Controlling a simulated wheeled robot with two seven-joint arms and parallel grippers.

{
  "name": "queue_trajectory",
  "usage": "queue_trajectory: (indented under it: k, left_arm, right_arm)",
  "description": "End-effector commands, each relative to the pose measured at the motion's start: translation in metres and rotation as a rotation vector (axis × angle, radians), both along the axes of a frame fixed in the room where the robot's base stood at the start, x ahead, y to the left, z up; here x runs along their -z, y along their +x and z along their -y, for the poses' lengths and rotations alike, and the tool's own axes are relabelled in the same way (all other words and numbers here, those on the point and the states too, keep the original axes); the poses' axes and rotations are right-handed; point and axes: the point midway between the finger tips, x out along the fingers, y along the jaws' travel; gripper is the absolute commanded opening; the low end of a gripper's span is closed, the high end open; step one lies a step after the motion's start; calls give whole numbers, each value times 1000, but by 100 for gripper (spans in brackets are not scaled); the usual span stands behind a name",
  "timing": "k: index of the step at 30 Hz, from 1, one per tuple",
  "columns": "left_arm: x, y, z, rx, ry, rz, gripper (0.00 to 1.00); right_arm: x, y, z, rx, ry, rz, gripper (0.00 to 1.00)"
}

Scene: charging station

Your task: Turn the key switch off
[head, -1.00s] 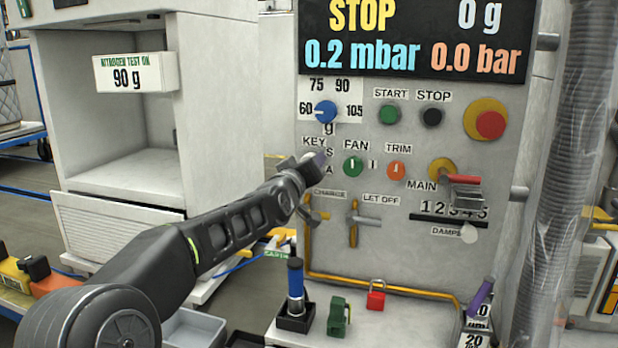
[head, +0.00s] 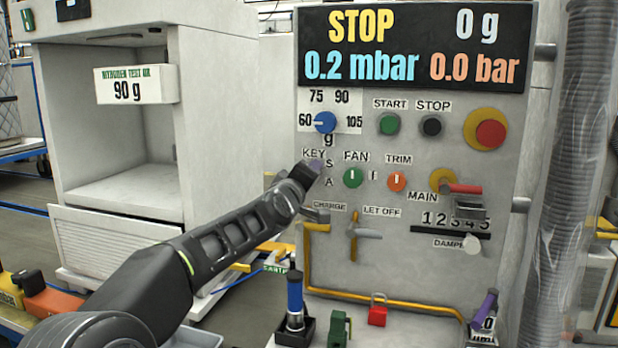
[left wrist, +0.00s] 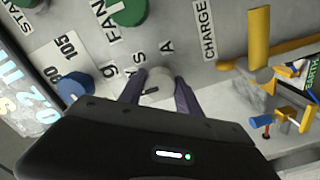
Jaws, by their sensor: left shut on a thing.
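The key switch, under the KEY label on the grey control panel (head: 400,225), is mostly hidden by my left gripper (head: 317,167) in the head view. In the left wrist view the switch shows as a pale round knob (left wrist: 158,86) with a dark slot or key at its centre. The two purple fingers of my left gripper (left wrist: 158,95) are on either side of it, shut on it. The letters S and A stand beside the knob. The switch's exact angle is hard to tell. My right gripper is not in view.
A blue dial (head: 325,122) sits just above and the green FAN knob (head: 353,177) to the right. The yellow CHARGE valve lever (head: 353,236) is below right. A red padlock (head: 377,310) and a blue-handled tool (head: 295,300) stand on the ledge below.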

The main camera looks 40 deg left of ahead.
Motion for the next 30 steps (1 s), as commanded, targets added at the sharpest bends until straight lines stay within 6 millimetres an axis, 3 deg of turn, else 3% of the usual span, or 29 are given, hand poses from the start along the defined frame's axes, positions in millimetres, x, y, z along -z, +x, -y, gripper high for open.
queue_trajectory:
  k: [4, 5, 12, 23, 30]
  left_arm:
    - [0, 0, 0, 0, -2, 1, 0]
    - [0, 0, 0, 0, -2, 1, 42]
    - [0, 0, 0, 0, 0, 0, 61]
    - [-1, -5, 1, 0, 0, 1, 61]
    - [-2, -36, 12, 0, 1, 2, 61]
  right_arm:
    - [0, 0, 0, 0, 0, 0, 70]
    - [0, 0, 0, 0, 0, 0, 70]
    - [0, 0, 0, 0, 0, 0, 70]
    - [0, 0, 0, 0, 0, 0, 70]
    - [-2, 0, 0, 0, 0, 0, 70]
